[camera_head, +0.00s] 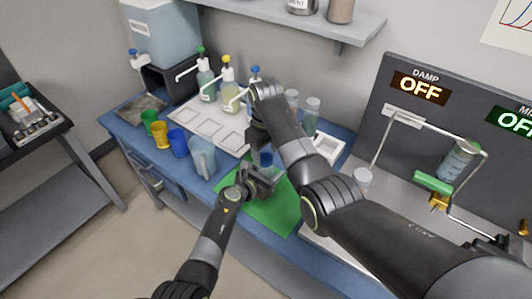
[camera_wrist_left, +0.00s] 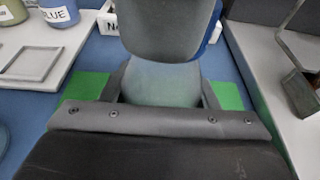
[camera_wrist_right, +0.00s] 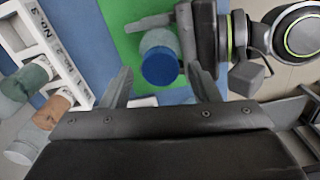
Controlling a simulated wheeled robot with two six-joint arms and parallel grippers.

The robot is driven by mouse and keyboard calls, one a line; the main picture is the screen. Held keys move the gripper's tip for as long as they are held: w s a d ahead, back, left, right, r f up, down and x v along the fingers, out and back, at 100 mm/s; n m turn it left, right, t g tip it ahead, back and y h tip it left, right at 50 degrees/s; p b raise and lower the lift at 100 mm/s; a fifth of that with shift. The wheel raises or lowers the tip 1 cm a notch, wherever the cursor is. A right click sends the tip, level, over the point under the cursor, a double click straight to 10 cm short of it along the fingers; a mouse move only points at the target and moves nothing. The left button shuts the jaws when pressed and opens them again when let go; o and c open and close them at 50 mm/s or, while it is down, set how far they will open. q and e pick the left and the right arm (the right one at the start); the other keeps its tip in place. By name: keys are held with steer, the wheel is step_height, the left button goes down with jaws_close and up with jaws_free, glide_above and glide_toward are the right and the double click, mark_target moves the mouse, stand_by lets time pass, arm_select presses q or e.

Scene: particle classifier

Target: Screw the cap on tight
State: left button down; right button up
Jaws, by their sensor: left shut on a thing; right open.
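A translucent bottle (camera_wrist_left: 163,85) stands over the green mat (camera_head: 283,208), between the fingers of my left gripper (camera_head: 264,180), which is shut on it. Its blue cap (camera_wrist_right: 160,66) sits on top of the bottle; whether it is tight cannot be told. The cap shows as a small blue patch in the head view (camera_head: 266,158). My right gripper (camera_wrist_right: 162,88) is open above the cap, its fingers to either side of it and apart from it. In the left wrist view my right gripper hides most of the bottle's top.
Colored cups (camera_head: 160,135) and a clear pitcher (camera_head: 202,157) stand left of the mat. A white rack (camera_head: 328,148) with vials lies behind right. A grey machine (camera_head: 400,115) fills the right side.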

step_height(320, 180, up, 6)
steer(key=shift+r, duration=0.2)
arm_select(q)
steer(key=shift+c, duration=2.2)
jaws_free()
steer(key=shift+s+a+r+p, duration=0.25)
steer(key=shift+s+a+p, duration=0.15)
steer(key=shift+s, duration=0.1)
arm_select(e)
steer(key=shift+w+r, duration=0.1)
steer(key=shift+r, duration=0.2)
arm_select(q)
steer(key=v, duration=1.6)
steer(key=shift+p, duration=0.45)
arm_select(e)
steer(key=shift+r, duration=0.55)
